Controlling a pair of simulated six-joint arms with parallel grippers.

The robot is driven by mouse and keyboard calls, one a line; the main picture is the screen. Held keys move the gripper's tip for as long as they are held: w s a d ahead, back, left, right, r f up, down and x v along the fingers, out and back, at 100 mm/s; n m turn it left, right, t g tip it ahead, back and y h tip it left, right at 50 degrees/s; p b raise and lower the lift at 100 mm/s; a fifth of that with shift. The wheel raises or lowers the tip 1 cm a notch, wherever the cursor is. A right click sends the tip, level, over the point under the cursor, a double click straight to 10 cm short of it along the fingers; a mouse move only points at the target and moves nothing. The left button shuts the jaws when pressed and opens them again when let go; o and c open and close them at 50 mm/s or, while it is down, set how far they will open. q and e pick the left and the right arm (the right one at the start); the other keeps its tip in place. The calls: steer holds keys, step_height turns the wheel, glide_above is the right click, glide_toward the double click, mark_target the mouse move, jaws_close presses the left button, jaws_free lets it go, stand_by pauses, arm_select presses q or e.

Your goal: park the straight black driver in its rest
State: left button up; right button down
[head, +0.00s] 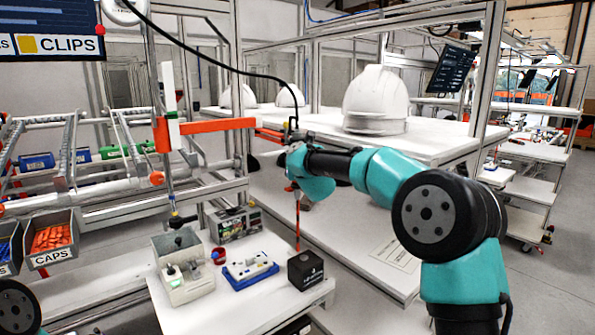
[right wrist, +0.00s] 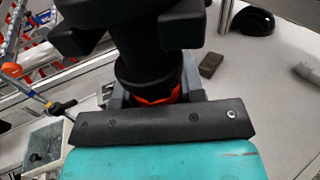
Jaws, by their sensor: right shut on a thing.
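My right gripper (head: 296,162) is shut on the straight black driver, which hangs upright with its cable running up from the top. The driver's thin red-orange shaft (head: 297,220) points down, its lower end close to a black block (head: 306,272) with white lettering on the white bench. I cannot tell whether the tip touches the block or stands behind it. In the right wrist view the black driver body (right wrist: 147,68) fills the upper middle, with an orange ring low on it. I cannot tell for sure which object is the rest. My left gripper is out of view.
The white bench (head: 175,318) also bears a blue-and-white tray (head: 250,272) and a grey bin (head: 182,270). An orange bracket arm (head: 215,126) reaches toward my right gripper from a post. White helmet shells (head: 375,95) stand on the table behind.

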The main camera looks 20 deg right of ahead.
jaws_free()
stand_by(0.7)
steer(key=shift+s, duration=0.1)
steer(key=s, duration=1.1)
stand_by(0.6)
steer(key=shift+d, duration=0.1)
